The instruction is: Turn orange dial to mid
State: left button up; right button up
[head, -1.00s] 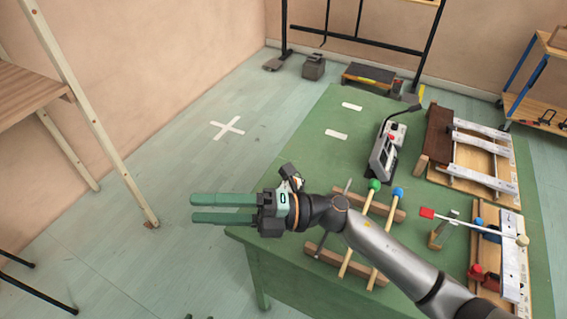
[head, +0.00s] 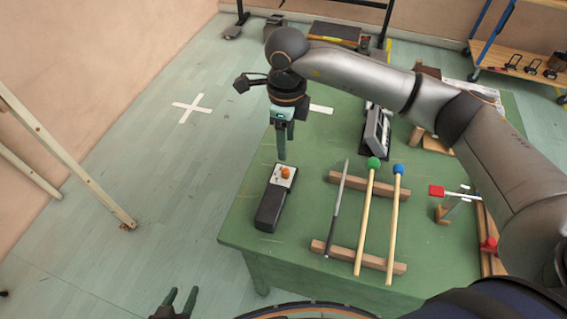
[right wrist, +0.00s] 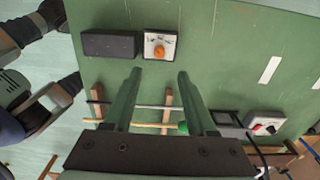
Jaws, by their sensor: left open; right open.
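The orange dial (head: 285,173) sits on the pale face plate of a dark box (head: 271,205) near the left side of the green table. It also shows in the right wrist view (right wrist: 159,51), ahead of the fingertips. My right gripper (head: 285,155) points down just above and behind the dial. In the right wrist view its two fingers (right wrist: 160,72) are apart with nothing between them, and the dial lies just beyond them. The dial's pointer and marks are too small to read. My left gripper (head: 181,294) is open and empty at the bottom left, off the table.
Several mallets and sticks, one a green-headed mallet (head: 374,163), lie across two wooden bars (head: 376,187) right of the box. A grey device (head: 377,130) stands behind them. A red-tipped lever (head: 437,191) is farther right. The table (head: 240,225) is bare around the box.

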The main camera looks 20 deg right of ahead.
aim_at(285, 170)
notch_tip(285, 170, down, 10)
jog(key=shift+a, duration=0.1)
dwell(0.4)
grip_shut()
dwell(0.4)
